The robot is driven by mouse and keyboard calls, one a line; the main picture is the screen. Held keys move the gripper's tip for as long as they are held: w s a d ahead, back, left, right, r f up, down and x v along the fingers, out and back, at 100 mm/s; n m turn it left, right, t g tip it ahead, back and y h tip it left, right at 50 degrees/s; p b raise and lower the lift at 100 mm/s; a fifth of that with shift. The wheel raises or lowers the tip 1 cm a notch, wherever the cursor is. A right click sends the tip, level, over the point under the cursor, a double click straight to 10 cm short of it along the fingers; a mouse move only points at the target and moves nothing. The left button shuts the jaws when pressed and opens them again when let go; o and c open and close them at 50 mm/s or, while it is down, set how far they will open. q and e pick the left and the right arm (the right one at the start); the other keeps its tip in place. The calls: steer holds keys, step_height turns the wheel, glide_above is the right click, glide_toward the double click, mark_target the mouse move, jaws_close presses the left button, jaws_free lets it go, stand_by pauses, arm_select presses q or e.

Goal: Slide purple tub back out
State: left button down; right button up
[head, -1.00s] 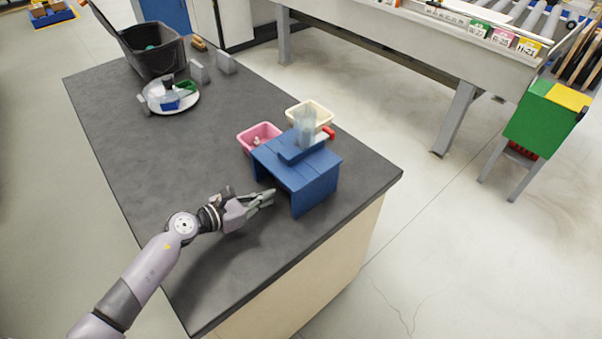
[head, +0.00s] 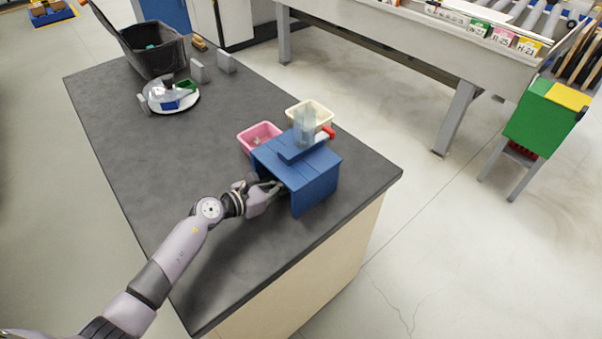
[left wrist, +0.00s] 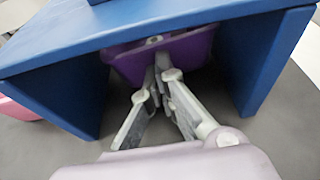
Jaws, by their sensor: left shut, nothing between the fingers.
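The purple tub (left wrist: 190,52) sits under the blue stand, deep between its side walls, in the left wrist view. The stand hides it in the head view. The blue stand (head: 315,182) is on the dark table, and its underside opening also shows in the left wrist view (left wrist: 265,60). My left gripper (head: 277,186) reaches into the opening from the left. In the left wrist view its fingertips (left wrist: 160,65) are together in front of the tub's near wall, with nothing between them. I cannot tell if they touch the tub. My right gripper is out of view.
A pink tub (head: 259,134) and a cream tub (head: 322,112) stand behind the blue stand. A clear block (head: 304,125) sits on top of it. The table's front left is clear.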

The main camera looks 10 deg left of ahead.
arm_select(q)
steer(key=shift+w+d+b, duration=0.2)
steer(key=shift+w+d, duration=0.75)
steer(key=shift+w, duration=0.3)
steer(key=shift+w+d+b, duration=0.15)
steer(key=shift+w+d, duration=0.8)
steer(key=shift+w, duration=0.25)
